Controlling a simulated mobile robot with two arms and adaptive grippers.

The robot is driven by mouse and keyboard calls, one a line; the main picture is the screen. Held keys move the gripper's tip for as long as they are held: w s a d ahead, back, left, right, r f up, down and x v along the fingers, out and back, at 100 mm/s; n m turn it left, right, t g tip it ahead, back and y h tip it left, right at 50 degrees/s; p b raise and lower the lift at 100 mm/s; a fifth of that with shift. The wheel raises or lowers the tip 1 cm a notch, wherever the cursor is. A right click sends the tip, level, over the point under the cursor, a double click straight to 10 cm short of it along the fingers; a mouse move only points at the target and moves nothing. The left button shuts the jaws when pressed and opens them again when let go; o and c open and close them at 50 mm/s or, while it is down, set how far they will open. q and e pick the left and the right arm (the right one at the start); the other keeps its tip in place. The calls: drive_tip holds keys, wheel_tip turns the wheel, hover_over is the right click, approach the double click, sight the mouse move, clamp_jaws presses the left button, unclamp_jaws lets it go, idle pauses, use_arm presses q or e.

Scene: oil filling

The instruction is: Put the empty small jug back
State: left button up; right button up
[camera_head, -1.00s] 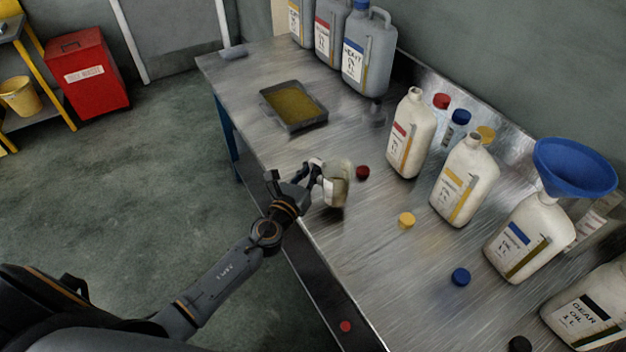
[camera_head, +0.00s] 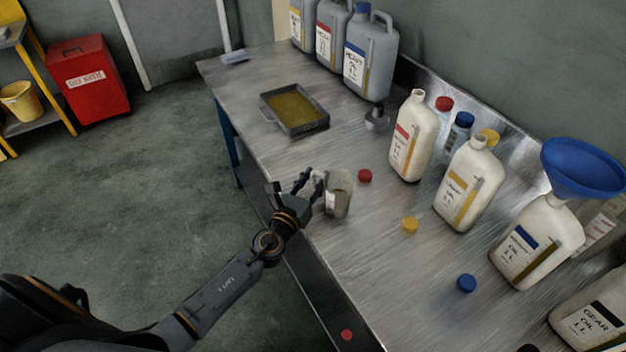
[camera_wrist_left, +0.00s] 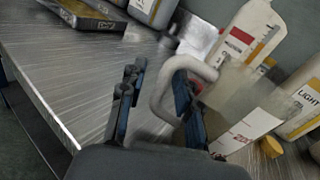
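The small jug (camera_head: 339,196) is a clear cup with a white handle and a white label. It stands upright on the steel bench near its front edge. In the left wrist view the jug (camera_wrist_left: 240,100) is at the right, its white handle (camera_wrist_left: 160,92) in front of my fingers. My left gripper (camera_head: 311,184) is at the handle side of the jug. In the left wrist view its fingers (camera_wrist_left: 158,108) are apart, the right one by the handle's loop, the left one clear of it. My right gripper is not in view.
A drip tray (camera_head: 294,108) with yellowish oil lies farther back. White oil bottles (camera_head: 413,136) line the wall side, one carrying a blue funnel (camera_head: 583,168). Loose red (camera_head: 365,176), yellow (camera_head: 410,226) and blue (camera_head: 467,283) caps lie right of the jug.

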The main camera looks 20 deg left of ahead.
use_arm(q)
drive_tip(key=shift+r, duration=0.2)
drive_tip(key=s+b, duration=0.1)
drive_tip(key=s, duration=1.1)
drive_tip(key=shift+a+b, duration=0.35)
drive_tip(key=shift+a, duration=0.05)
